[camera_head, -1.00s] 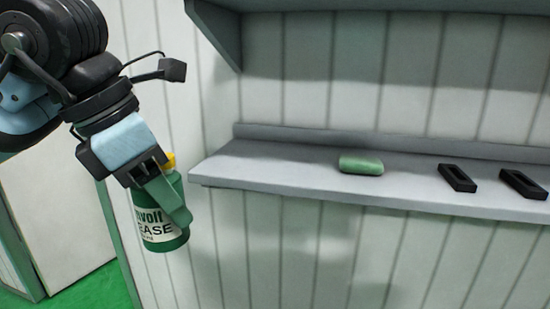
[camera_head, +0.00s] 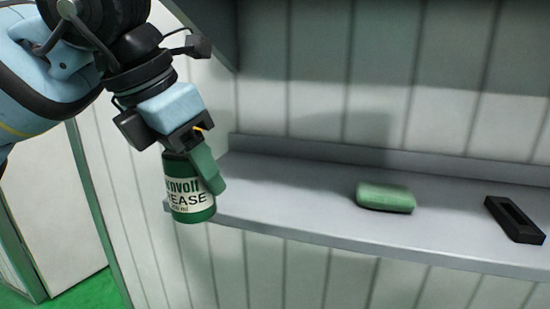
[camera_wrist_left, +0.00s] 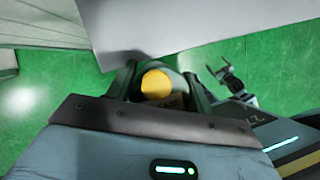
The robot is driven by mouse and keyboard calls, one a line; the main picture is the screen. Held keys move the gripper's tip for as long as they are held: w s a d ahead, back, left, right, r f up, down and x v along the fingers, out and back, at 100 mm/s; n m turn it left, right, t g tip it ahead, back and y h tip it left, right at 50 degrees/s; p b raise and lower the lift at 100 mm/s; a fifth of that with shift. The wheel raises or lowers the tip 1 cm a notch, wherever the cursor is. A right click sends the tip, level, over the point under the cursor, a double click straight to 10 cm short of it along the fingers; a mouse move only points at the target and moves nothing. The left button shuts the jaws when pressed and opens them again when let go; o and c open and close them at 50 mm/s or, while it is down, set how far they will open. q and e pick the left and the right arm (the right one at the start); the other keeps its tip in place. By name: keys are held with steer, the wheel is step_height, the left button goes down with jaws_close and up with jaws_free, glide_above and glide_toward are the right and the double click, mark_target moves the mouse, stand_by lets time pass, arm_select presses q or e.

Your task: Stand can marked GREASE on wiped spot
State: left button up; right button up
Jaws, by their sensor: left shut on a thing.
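My left gripper (camera_head: 196,160) is shut on the green can marked GREASE (camera_head: 190,198) and holds it roughly upright, at the left end of the grey shelf (camera_head: 290,205). Its white label faces the head camera, partly covered by a finger. In the left wrist view the can's yellow cap (camera_wrist_left: 156,85) shows between the fingers, with green floor around and the pale shelf surface ahead. I cannot make out a wiped spot on the shelf.
A green sponge-like block (camera_head: 385,197) lies on the middle of the shelf. A black rectangular frame (camera_head: 514,219) lies to its right. The shelf between the can and the green block is bare. A dark upper shelf or cabinet edge overhangs at top left.

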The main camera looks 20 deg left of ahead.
arm_select(q)
steer(key=w+d, duration=0.2)
steer(key=w, duration=0.2)
steer(key=w+d, duration=0.2)
steer(key=w, duration=0.2)
steer(key=w+d, duration=0.2)
steer(key=w, duration=0.2)
steer(key=shift+d, duration=0.35)
steer(key=shift+w+d+f, duration=0.15)
steer(key=shift+w+f, duration=0.05)
steer(key=shift+w, duration=0.1)
steer(key=shift+f, duration=0.35)
steer(key=shift+s+f, duration=0.1)
steer(key=shift+f, duration=0.1)
steer(key=shift+f, duration=0.1)
steer(key=o, duration=1.1)
steer(key=shift+o, duration=0.2)
steer(key=shift+s+r, duration=0.1)
steer(key=shift+r, duration=0.4)
steer(key=s+a, duration=0.2)
steer(key=s, duration=0.1)
steer(key=s+a, duration=0.2)
steer(key=s, duration=0.2)
steer(key=s+a, duration=0.2)
steer(key=s, duration=0.1)
steer(key=shift+s+a+r, duration=0.1)
steer(key=shift+s, duration=0.25)
